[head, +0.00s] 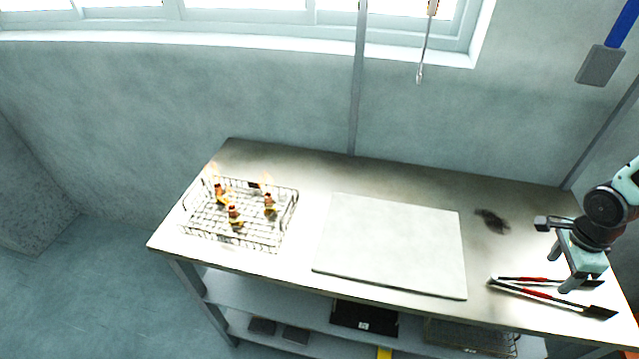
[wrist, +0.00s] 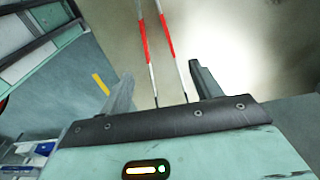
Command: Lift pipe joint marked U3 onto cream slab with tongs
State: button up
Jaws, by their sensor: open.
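Three brass-and-red pipe joints stand in a wire basket (head: 283,232) at the bench's left: one at the back left (head: 221,190), one at the front (head: 234,215), one at the right (head: 269,203). Their marks are too small to read, so I cannot tell which is U3. The pale cream slab (head: 390,245) lies bare mid-bench. The tongs (head: 535,292), with red sections on two long arms, lie at the bench's right front. My gripper (head: 560,272) is open and empty over the tongs. In the wrist view, both tong arms (wrist: 142,40) run between my fingers (wrist: 160,70).
A shelf below holds a black box (head: 364,316) and another wire basket (head: 470,337). A blue-handled tool (head: 602,62) hangs on the wall at the upper right. Bare bench lies behind the slab.

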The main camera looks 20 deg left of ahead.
jog(key=f+b, duration=0.1)
jog(key=f, duration=0.1)
jog(key=f+b, duration=0.4)
jog(key=f, duration=0.1)
jog(key=shift+d, duration=0.35)
jog(key=c, duration=0.7)
notch_tip(320, 180, up, 12)
jog(key=p, duration=0.8)
